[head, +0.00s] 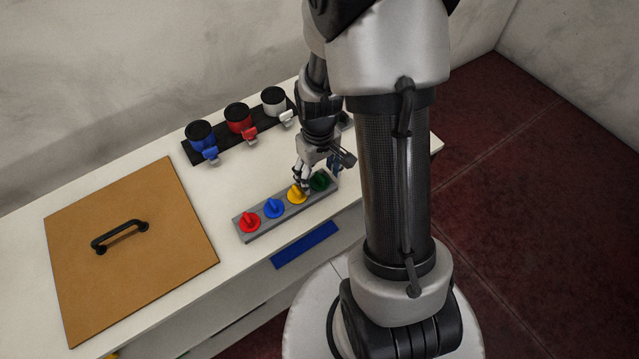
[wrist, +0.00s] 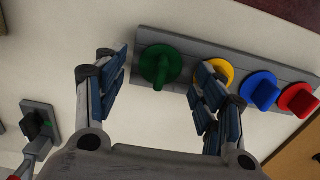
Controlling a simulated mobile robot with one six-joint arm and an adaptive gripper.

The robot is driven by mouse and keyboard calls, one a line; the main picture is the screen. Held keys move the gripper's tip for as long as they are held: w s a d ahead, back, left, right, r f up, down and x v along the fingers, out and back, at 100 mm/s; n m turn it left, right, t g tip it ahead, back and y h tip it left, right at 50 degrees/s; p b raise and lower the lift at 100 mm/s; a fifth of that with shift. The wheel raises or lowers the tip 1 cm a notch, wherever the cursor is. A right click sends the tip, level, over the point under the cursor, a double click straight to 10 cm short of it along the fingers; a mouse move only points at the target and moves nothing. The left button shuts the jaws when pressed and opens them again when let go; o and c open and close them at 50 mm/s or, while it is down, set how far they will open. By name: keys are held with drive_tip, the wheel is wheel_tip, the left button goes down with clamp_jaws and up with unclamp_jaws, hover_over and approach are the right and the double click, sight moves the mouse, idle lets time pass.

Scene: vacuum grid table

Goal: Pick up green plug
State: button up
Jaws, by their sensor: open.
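The green plug (wrist: 161,66) sits at the end of a grey strip (wrist: 215,45) and has a round base with a raised handle. In the head view the green plug (head: 320,181) is at the strip's right end, partly behind my gripper (head: 318,172). In the wrist view my gripper (wrist: 157,95) is open and empty. Its fingers stand either side of the green plug, apart from it; the right finger overlaps the yellow plug (wrist: 226,72) in the picture. I cannot tell the height of the fingertips above the strip.
The blue plug (head: 273,207) and red plug (head: 249,221) share the strip. Blue, red and white cylinders (head: 239,118) stand on a black rack behind. A brown board (head: 150,265) with a black handle lies at left. White table surface (head: 225,185) is clear between them.

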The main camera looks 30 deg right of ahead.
drive_tip(key=shift+f, duration=0.35)
drive_tip(key=shift+r, duration=0.1)
drive_tip(key=c, duration=1.1)
drive_tip(key=shift+s, duration=0.1)
drive_tip(key=shift+c, duration=0.9)
drive_tip(key=shift+c, duration=0.5)
